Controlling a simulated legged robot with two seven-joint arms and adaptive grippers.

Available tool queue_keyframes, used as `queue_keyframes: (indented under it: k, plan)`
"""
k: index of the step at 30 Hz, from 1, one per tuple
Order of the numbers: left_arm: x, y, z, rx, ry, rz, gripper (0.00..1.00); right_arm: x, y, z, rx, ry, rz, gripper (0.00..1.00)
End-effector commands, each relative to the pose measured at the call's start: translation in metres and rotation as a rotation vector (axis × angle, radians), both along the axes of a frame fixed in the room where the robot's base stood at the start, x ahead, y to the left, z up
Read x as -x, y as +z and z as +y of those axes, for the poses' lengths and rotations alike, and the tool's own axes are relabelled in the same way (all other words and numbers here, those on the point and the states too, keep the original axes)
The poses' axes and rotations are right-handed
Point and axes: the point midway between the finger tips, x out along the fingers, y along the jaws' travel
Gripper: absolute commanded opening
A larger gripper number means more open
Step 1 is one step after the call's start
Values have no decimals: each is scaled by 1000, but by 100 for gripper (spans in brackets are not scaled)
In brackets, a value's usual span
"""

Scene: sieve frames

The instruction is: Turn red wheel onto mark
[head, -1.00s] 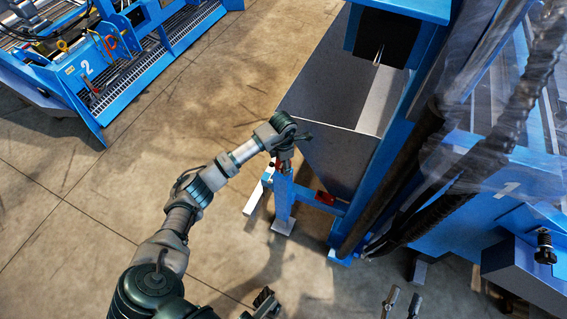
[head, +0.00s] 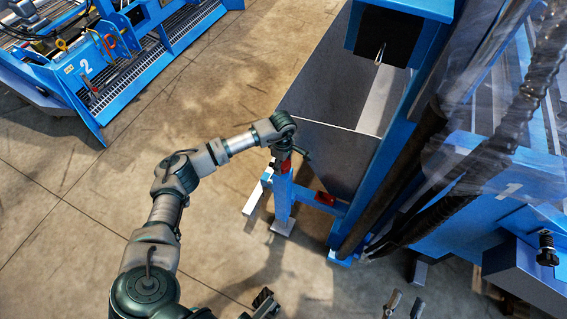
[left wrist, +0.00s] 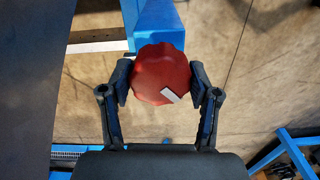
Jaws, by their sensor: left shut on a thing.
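The red wheel (left wrist: 158,72) is a scalloped knob with a white stripe (left wrist: 169,96) near its rim, at the lower right in the left wrist view. It sits on the end of a blue post (head: 284,200); a bit of its red shows in the head view (head: 283,167). My left gripper (left wrist: 160,82) is shut on the wheel, one finger on each side. No separate target mark beside the wheel can be made out. Two grey fingertips of my right gripper (head: 404,304) show apart at the bottom edge of the head view, with nothing seen between them.
A grey hopper (head: 335,155) and a blue machine frame (head: 392,165) stand close right of the post. A red part (head: 325,198) sits on the low crossbar. Dark hoses (head: 440,190) hang further right. Open concrete floor (head: 110,200) lies left.

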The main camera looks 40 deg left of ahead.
Motion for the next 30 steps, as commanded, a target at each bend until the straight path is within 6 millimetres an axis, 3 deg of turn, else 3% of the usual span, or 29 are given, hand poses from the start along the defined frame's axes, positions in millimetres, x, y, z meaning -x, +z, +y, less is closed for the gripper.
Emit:
queue_keyframes:
  k: [18,30]
  plan:
    - [-2,1,1,-3,-526,-9,27,14,12,-1,-47,2,-125,40]
    - [-2,1,1,-4,-680,-9,27,19,18,-3,-62,-1,-175,40]
